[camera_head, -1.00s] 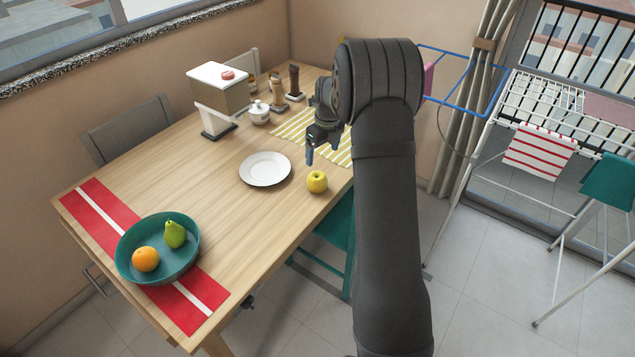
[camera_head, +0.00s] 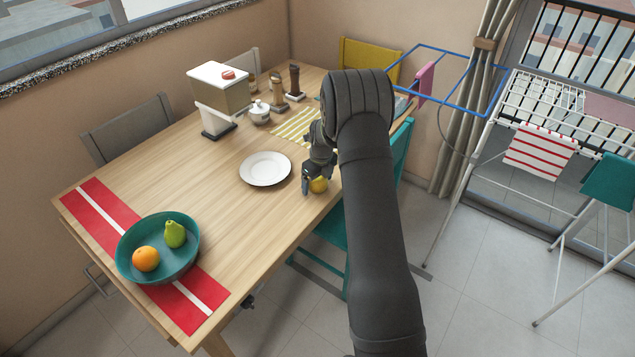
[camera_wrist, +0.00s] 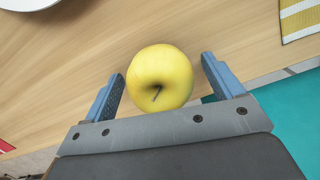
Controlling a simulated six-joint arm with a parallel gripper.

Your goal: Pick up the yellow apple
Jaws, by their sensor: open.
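My gripper (camera_wrist: 162,85) is open, with one blue finger on each side of the apple. Small gaps show between the apple and both fingers.
A white plate (camera_head: 265,169) lies left of the apple, and a yellow striped mat (camera_head: 292,127) lies behind it. A teal bowl (camera_head: 131,268) with an orange and a pear stands on a red mat. A teal chair (camera_head: 333,226) stands by the table's right edge.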

